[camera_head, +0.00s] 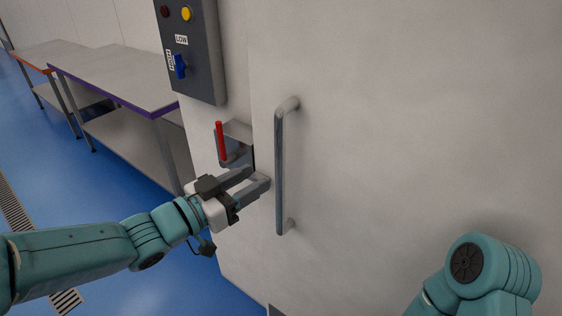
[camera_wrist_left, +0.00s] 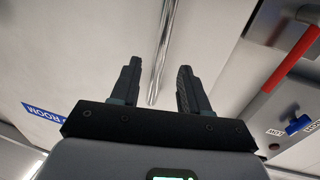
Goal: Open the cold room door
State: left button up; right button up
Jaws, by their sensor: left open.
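The cold room door (camera_head: 400,130) is a large pale panel that fills the right of the head view. A vertical metal bar handle (camera_head: 280,175) stands out from it near its left edge. My left gripper (camera_head: 259,179) is open just left of the handle, its fingers pointing toward it. In the left wrist view the handle (camera_wrist_left: 162,45) runs up from between the two open fingers (camera_wrist_left: 157,85), seemingly beyond their tips. A red lever (camera_head: 220,141) on a metal bracket is beside the door edge, above my left gripper; it also shows in the wrist view (camera_wrist_left: 292,60). My right gripper is out of view.
A grey control box (camera_head: 197,65) with a yellow button and blue switch is on the wall above the lever. Metal tables (camera_head: 120,75) stand at the back left. Blue floor (camera_head: 35,155) lies open at the left.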

aim_at(276, 166)
pick_arm(q)
jog(key=p+x, duration=0.1)
jog(key=x, duration=0.7)
jog(key=shift+w+f, duration=0.1)
jog(key=shift+w, duration=0.15)
grip_shut()
